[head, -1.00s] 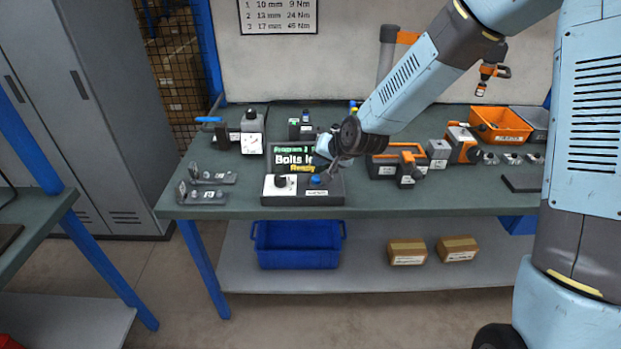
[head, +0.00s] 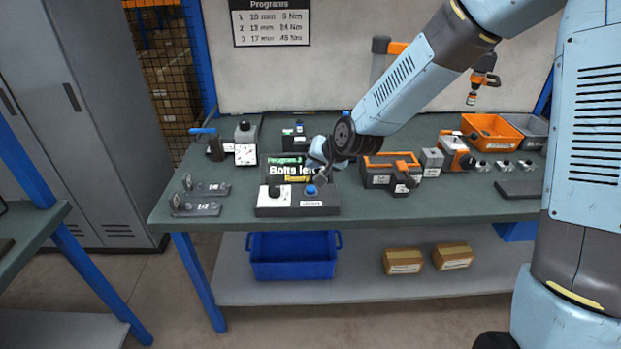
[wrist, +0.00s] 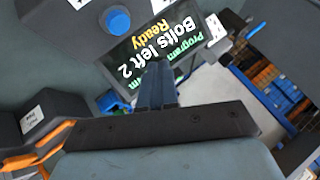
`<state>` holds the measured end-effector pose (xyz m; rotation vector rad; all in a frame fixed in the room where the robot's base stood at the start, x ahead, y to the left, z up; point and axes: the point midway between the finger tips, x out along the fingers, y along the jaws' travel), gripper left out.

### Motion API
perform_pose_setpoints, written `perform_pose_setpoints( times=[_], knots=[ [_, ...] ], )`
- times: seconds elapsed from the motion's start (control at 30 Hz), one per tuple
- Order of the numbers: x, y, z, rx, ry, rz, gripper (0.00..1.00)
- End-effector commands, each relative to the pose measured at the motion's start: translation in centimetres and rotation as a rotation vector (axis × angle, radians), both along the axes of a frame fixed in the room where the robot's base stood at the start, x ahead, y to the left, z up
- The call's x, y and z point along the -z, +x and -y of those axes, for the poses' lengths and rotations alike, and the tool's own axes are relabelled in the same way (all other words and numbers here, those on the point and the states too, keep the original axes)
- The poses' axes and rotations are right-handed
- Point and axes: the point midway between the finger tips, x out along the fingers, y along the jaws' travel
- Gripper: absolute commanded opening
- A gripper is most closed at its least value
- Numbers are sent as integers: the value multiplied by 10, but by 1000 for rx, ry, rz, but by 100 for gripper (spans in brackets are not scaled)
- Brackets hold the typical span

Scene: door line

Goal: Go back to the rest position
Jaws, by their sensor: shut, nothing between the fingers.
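My gripper (head: 318,182) is at the control box (head: 268,209) on the bench, by its blue button (head: 311,190) and in front of part of the screen (head: 290,170). In the wrist view the fingers (wrist: 157,88) are together and empty, over the screen (wrist: 165,40). The screen reads "Bolts left 2" and "Ready", with a program line partly hidden. The blue button also shows in the wrist view (wrist: 116,20), apart from the fingertips. A black knob (head: 274,191) sits left of the button.
An orange-trimmed tool case (head: 378,178) stands right of the box. An orange bin (head: 488,130) is at the back right, under a hanging driver (head: 483,78). A gauge (head: 245,154) and metal brackets (head: 200,190) lie left. A blue crate (head: 292,257) is on the lower shelf.

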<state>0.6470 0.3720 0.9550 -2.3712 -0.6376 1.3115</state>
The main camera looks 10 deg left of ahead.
Motion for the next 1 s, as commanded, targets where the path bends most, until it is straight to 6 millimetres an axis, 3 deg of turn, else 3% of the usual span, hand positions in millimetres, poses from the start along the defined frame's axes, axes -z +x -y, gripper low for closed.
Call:
perform_pose_setpoints(
  times=[0.17,0.27,0.67,1.0],
  knots=[
    [-2,0,3,0,-9,3,0],
    [-10,1,15,-1,-39,15,0],
    [-75,-15,117,23,-276,59,0],
    [-134,-55,205,77,-434,54,0]
  ],
)
